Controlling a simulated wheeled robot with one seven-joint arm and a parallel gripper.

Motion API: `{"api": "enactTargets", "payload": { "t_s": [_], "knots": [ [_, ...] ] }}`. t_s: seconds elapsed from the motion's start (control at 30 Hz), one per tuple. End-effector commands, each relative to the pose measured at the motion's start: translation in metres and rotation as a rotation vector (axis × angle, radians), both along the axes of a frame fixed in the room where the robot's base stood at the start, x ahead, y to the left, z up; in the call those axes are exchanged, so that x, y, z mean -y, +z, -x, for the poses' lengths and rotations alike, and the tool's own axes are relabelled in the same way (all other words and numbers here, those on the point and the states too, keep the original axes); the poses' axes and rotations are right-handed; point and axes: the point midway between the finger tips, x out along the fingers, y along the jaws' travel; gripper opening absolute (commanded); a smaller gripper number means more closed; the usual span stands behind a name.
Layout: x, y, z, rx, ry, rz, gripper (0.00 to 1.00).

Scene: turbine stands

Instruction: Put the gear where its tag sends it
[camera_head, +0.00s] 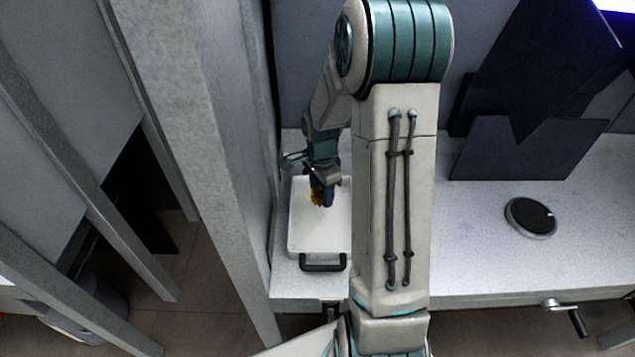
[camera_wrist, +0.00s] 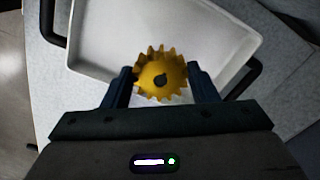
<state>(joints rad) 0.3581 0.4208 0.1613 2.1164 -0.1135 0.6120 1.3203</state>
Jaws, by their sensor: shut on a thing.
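I cannot tell whether the gear touches the tray floor. No tag is readable in either view.
The tray has black handles (camera_head: 323,263) and stands on a speckled grey bench (camera_head: 480,270). A black disc (camera_head: 531,217) lies at the right on the bench, near dark upright panels (camera_head: 505,148). A grey post (camera_head: 205,150) stands close left of the tray. A crank handle (camera_head: 568,313) sticks out in front.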

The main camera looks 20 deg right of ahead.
Motion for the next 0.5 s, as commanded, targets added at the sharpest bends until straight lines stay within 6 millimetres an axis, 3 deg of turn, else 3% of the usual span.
{"api": "enactTargets", "payload": {
  "t_s": [0.5],
  "knots": [
    [-0.001, -0.064, 0.0, 0.001, 0.003, 0.0, 0.12]
  ]
}}
